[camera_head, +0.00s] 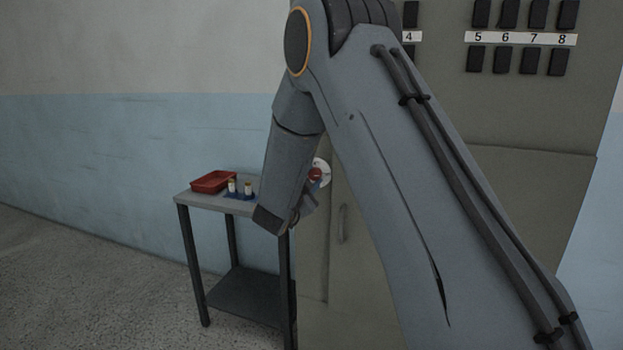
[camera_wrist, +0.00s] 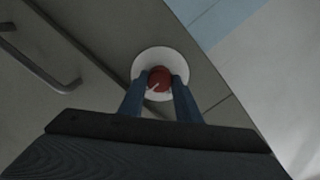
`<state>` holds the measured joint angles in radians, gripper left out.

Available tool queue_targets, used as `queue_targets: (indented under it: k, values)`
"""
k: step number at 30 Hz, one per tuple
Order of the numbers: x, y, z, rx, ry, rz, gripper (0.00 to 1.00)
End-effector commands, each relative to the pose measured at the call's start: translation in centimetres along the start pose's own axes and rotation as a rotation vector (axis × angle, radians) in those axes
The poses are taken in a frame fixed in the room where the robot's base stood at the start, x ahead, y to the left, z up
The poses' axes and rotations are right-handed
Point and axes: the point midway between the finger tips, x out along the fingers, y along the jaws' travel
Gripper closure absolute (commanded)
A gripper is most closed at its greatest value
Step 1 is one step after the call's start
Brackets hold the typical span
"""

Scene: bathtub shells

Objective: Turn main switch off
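The main switch is a round red knob (camera_wrist: 160,78) with a small pale mark, set on a white disc (camera_wrist: 146,62) on the grey-green cabinet. It also shows in the head view (camera_head: 315,174), partly hidden by my arm. My gripper (camera_wrist: 161,84) points at the switch, with one finger on each side of the knob in the wrist view. The fingers are apart and look very close to its sides; I cannot tell whether they touch it. In the head view my gripper (camera_head: 303,207) is in front of the cabinet, mostly behind my forearm.
A small table (camera_head: 183,197) stands left of the cabinet with a red tray (camera_head: 213,181) and small bottles (camera_head: 248,187) in a blue holder. A cabinet handle (camera_head: 341,224) is below right of the switch. Numbered black switches (camera_head: 502,60) are higher up. Floor at left is clear.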

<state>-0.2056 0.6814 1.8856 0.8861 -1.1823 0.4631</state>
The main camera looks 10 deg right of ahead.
Motion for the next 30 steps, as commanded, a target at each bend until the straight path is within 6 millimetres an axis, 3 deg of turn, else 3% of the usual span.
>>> queue_targets:
  k: [14,30]
  values:
    - [-0.02,0.0,-0.03,-0.094,0.0,0.001,0.92]
    - [-0.02,-0.1,-0.12,-0.565,0.001,0.001,0.92]
